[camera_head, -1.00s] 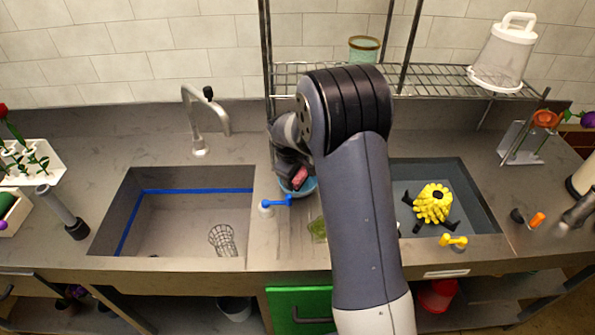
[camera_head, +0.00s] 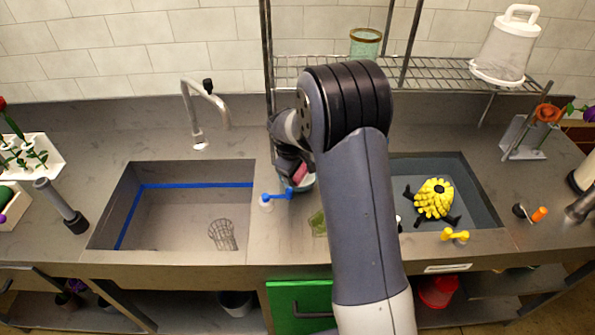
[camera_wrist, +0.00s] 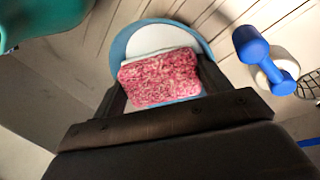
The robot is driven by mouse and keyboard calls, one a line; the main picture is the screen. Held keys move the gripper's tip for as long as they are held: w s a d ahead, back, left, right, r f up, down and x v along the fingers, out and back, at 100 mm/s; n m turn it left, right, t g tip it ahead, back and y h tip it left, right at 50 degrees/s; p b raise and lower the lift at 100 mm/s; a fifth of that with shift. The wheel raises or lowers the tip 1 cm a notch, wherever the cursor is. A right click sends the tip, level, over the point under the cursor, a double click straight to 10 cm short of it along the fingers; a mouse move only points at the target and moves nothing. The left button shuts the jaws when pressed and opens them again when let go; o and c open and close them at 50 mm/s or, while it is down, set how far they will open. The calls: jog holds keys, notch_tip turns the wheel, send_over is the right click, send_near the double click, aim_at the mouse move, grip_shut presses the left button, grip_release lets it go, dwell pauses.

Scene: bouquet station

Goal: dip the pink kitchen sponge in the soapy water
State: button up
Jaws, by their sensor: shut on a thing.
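The pink kitchen sponge (camera_wrist: 160,77) is speckled and is pinched between the two fingers of my gripper (camera_wrist: 162,72). In the head view the sponge (camera_head: 299,173) shows as a small pink patch at my gripper (camera_head: 294,170). A blue bowl (camera_wrist: 122,46) with a whitish surface inside, which looks like the soapy water, lies behind the sponge in the wrist view. The bowl (camera_head: 309,184) is partly hidden by my gripper and arm in the head view. The sponge overlaps the bowl's opening; I cannot tell whether it touches the water.
An empty-looking sink (camera_head: 185,215) with a wire basket (camera_head: 222,235) is further left. A sink (camera_head: 480,205) with a yellow object (camera_head: 433,198) is right. A wire shelf (camera_head: 430,78) stands behind.

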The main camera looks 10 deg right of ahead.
jog(key=shift+d+r+p, duration=0.15)
jog(key=shift+r+p, duration=0.35)
jog(key=shift+r, duration=0.15)
jog(key=shift+r+p, duration=1.5)
jog(key=shift+r, duration=1.05)
notch_tip(320, 180, up, 4)
jog(key=shift+p, duration=1.25)
